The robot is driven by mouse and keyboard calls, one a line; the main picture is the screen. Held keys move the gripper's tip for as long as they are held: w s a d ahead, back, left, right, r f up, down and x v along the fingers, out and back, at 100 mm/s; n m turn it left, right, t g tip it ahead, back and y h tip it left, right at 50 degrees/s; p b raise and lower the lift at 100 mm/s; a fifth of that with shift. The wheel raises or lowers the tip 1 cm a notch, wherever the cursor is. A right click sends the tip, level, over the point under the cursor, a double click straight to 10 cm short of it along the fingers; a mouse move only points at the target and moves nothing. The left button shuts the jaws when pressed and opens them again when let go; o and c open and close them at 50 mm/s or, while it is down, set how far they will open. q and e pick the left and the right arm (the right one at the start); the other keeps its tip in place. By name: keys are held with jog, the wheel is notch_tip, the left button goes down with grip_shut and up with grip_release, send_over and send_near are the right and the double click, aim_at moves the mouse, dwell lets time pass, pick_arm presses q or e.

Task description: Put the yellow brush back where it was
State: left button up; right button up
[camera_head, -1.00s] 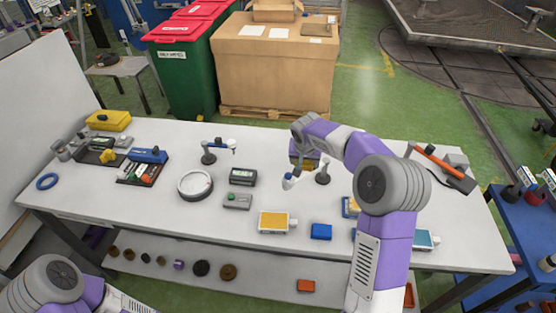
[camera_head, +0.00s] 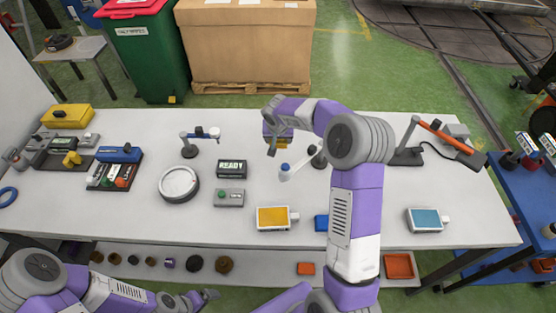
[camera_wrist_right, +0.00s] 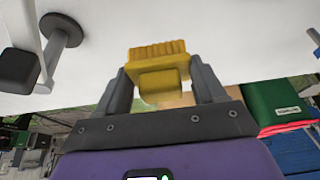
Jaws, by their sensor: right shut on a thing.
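The yellow brush (camera_wrist_right: 158,62) is between the two fingers of my right gripper (camera_wrist_right: 160,88) in the right wrist view. Its ribbed side points away from the palm. In the head view my right gripper (camera_head: 271,143) is above the back middle of the table, mostly covered by its own wrist; only a little yellow shows there. My left gripper (camera_head: 202,299) is low at the bottom edge, in front of the table, small and hard to read. A white plate with a yellow top (camera_head: 272,217) lies on the table's front part.
A small jointed stand (camera_head: 318,160) is close right of my right gripper; another (camera_head: 189,151) is to the left. The READY box (camera_head: 231,168), a round dish (camera_head: 179,182), a blue block (camera_head: 321,222) and a lamp (camera_head: 407,155) stand around. The table's front left is clear.

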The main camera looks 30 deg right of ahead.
aim_at(279, 144)
notch_tip(279, 144, down, 4)
jog(key=shift+s+f, duration=0.15)
jog(key=shift+f, duration=0.05)
jog(key=shift+f+b, duration=0.35)
jog(key=shift+f, duration=1.8)
jog(key=shift+f, duration=0.1)
jog(key=o, duration=1)
jog(key=shift+r, duration=0.4)
jog(key=v, duration=1.1)
jog(key=shift+s+a+r+p, duration=0.1)
jog(key=shift+r+p, duration=0.1)
jog(key=shift+p, duration=0.1)
